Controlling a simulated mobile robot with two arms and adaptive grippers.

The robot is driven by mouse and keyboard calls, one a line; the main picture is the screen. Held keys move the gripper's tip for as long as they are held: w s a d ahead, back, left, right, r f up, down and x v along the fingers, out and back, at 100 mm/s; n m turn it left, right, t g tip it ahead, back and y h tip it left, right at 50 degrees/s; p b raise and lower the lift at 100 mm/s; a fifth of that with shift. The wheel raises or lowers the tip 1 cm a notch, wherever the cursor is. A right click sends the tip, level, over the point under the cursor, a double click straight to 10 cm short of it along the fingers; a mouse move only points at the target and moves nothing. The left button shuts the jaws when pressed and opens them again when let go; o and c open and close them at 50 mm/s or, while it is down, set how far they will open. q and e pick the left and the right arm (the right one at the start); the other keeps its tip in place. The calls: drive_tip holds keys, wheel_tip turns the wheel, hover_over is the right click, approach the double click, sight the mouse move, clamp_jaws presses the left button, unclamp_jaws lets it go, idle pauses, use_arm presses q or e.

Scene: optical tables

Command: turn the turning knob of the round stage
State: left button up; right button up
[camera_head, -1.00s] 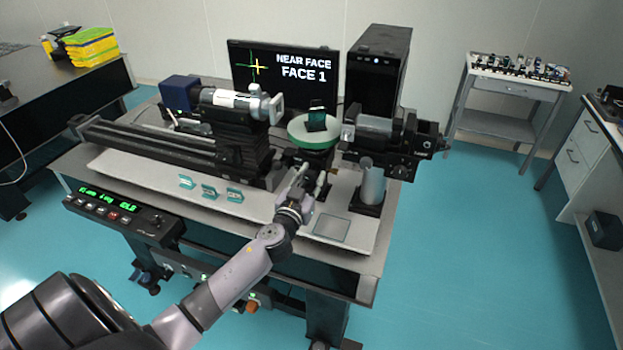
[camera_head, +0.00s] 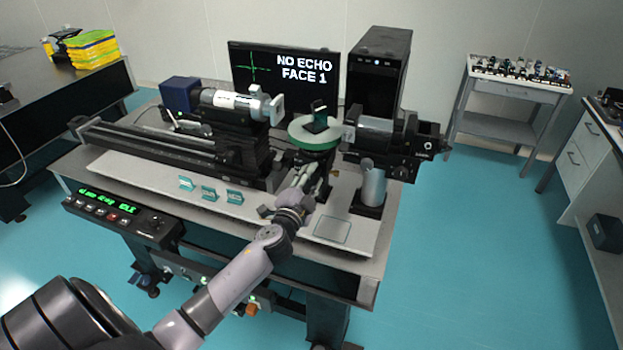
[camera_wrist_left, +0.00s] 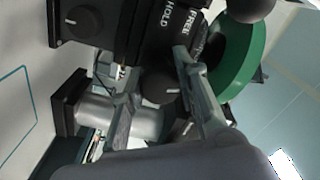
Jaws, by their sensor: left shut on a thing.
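The round stage (camera_head: 300,139) has a green rim and a pale top and carries a small dark upright block (camera_head: 319,118). My left gripper (camera_head: 312,175) is low at its front side. In the left wrist view the green rim (camera_wrist_left: 237,62) is at the upper right, beside a black body marked HOLD and FREE. My left gripper (camera_wrist_left: 158,78) is shut on the dark turning knob (camera_wrist_left: 168,98), which shows between its fingers with a white line on it. In the head view the gripper hides the knob. My right gripper is in neither view.
A monitor (camera_head: 283,85) reads NO ECHO, FACE 1. A grey cylindrical post (camera_head: 373,187) stands close right of the gripper. A long rail (camera_head: 150,140) lies left, with small teal pieces (camera_head: 208,193) in front of it. A control box (camera_head: 115,207) hangs at the front edge.

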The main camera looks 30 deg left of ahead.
use_arm(q)
drive_tip(key=m, duration=0.4)
drive_tip(key=shift+m, duration=0.4)
drive_tip(key=m+p, duration=0.1)
drive_tip(key=m, duration=0.3)
drive_tip(key=shift+r+m, duration=0.1)
drive_tip(key=shift+m, duration=0.2)
drive_tip(key=m, duration=0.3)
drive_tip(key=shift+m+p, duration=0.3)
drive_tip(key=shift+p, duration=0.1)
drive_tip(key=m+p, duration=0.1)
drive_tip(key=m, duration=0.3)
drive_tip(key=m+p, duration=0.2)
drive_tip(key=m, duration=0.4)
drive_tip(key=shift+d, duration=0.1)
drive_tip(key=m+p, duration=0.2)
drive_tip(key=m, duration=0.2)
drive_tip(key=shift+m+p, duration=0.3)
drive_tip(key=m+p, duration=0.1)
drive_tip(key=m, duration=0.2)
drive_tip(key=shift+f+m+p, duration=0.2)
drive_tip(key=shift+m+p, duration=0.4)
drive_tip(key=shift+m, duration=1.5)
